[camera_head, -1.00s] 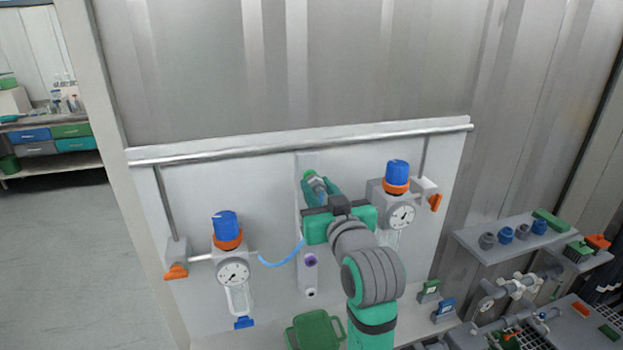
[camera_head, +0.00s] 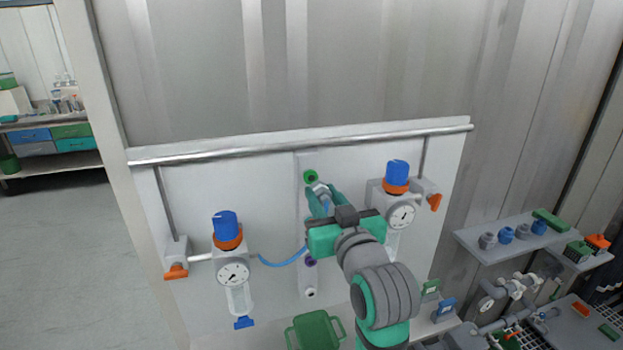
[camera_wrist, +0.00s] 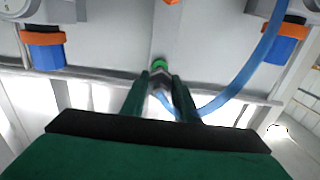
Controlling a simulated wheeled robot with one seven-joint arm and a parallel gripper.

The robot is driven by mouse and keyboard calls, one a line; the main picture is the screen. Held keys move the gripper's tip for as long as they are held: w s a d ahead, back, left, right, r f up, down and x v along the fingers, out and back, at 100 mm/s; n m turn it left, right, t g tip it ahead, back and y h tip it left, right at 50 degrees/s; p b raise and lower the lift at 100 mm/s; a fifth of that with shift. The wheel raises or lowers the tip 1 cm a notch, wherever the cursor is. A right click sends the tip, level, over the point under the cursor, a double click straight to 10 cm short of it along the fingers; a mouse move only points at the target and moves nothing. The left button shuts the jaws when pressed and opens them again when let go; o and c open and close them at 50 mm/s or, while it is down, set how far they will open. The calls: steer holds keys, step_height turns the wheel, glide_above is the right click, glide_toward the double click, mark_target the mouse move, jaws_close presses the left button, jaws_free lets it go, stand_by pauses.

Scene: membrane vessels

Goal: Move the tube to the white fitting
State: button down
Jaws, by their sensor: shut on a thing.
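The blue tube (camera_head: 284,263) runs from the left regulator in a sagging curve to my gripper. My gripper (camera_head: 320,195) is shut on the tube's end, whose grey connector (camera_wrist: 161,92) shows between the fingers in the wrist view. The connector is just below and right of the green fitting (camera_head: 311,177), apart from it in the head view. The white fitting (camera_head: 310,292) with a dark hole is at the bottom of the same vertical strip, well below my gripper. A purple fitting (camera_head: 311,261) is between them, partly behind the tube.
A left regulator (camera_head: 233,272) and a right regulator (camera_head: 401,215), both with blue caps and gauges, flank the strip. A metal rail (camera_head: 300,147) crosses the panel top. A green tray (camera_head: 314,332) stands below the white fitting. A shelf (camera_head: 510,240) is at the right.

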steer(key=shift+v, duration=0.8)
